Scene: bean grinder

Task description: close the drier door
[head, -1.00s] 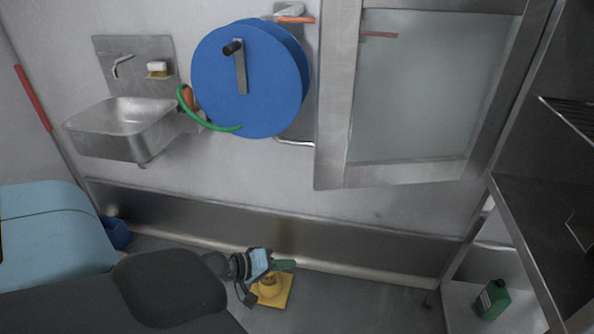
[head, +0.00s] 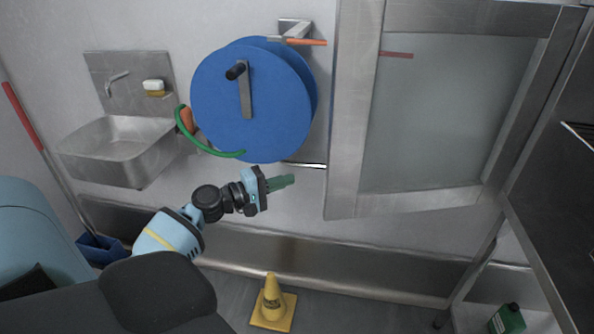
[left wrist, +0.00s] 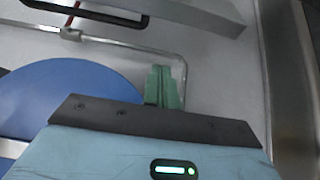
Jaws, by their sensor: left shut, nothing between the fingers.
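The drier door (head: 345,110) is a steel frame around a frosted glass pane, at the right of the head view. It appears to stand out from the wall at an angle; its hinge is not clear. My left gripper (head: 290,181) is shut and empty, below the blue hose reel and left of the door's lower left corner, apart from the door. In the left wrist view its green fingers (left wrist: 163,88) are together, and a steel strip that looks like the door's frame runs along the right edge. My right gripper is out of view.
The blue hose reel (head: 245,105) with a green hose hangs on the wall, beside a steel sink (head: 120,150). A yellow cone (head: 272,302) stands on the floor. A steel rack (head: 550,240) with a green bottle (head: 508,320) is at right.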

